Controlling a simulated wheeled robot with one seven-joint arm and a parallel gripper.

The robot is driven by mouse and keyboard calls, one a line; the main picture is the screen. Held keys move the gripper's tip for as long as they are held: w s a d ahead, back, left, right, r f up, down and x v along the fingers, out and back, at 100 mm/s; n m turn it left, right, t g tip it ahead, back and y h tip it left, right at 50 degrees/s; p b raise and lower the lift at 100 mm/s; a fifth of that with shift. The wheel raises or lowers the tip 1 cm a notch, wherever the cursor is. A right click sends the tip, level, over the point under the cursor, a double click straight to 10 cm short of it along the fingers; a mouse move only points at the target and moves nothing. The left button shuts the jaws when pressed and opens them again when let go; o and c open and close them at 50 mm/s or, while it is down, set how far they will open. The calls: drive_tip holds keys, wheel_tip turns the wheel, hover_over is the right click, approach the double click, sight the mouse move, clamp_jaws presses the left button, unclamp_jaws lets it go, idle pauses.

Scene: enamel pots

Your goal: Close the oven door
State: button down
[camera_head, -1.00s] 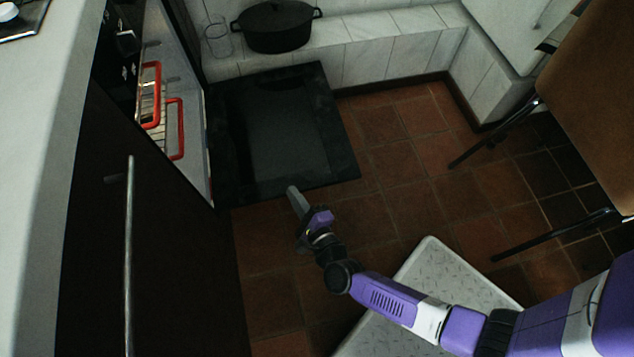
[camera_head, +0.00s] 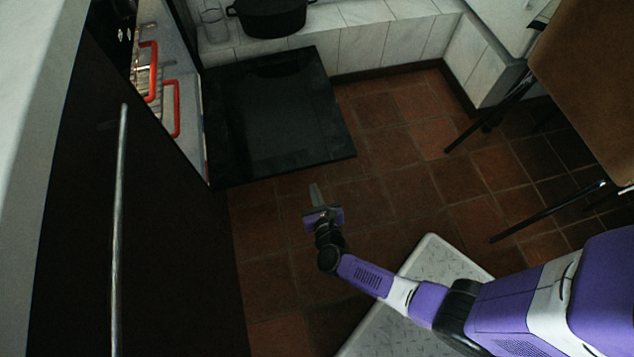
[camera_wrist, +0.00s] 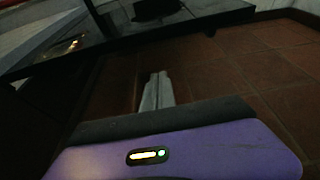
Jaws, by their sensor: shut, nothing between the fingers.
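The oven door (camera_head: 275,120) is a dark panel that lies folded down, level, out from the oven's opening in the head view. The oven (camera_head: 165,85) is open, with wire racks and red handles showing inside. My gripper (camera_head: 316,195) is shut and empty, over the floor just in front of the door's near right edge and apart from it in the picture. The wrist view shows my gripper's closed fingers (camera_wrist: 156,92), with the dark door edge (camera_wrist: 170,34) above and beyond them.
A black pot (camera_head: 270,16) and a glass (camera_head: 214,24) stand on a white tiled ledge behind the door. A chair (camera_head: 580,85) stands at the right. A dark cabinet front with a long metal handle (camera_head: 119,230) is at the left. Tiled floor (camera_head: 400,150) lies clear right of the door.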

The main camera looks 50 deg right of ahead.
drive_tip(key=shift+w+d+r+p, duration=0.15)
drive_tip(key=shift+w+d+r, duration=0.25)
drive_tip(key=shift+w, duration=0.2)
drive_tip(key=shift+w+d+r+p, duration=0.15)
drive_tip(key=shift+w+d+r, duration=0.25)
drive_tip(key=shift+w, duration=0.25)
drive_tip(key=shift+w+d+r+p, duration=0.15)
drive_tip(key=shift+w+d+r, duration=0.25)
drive_tip(key=shift+w, duration=0.2)
drive_tip(key=shift+r, duration=0.1)
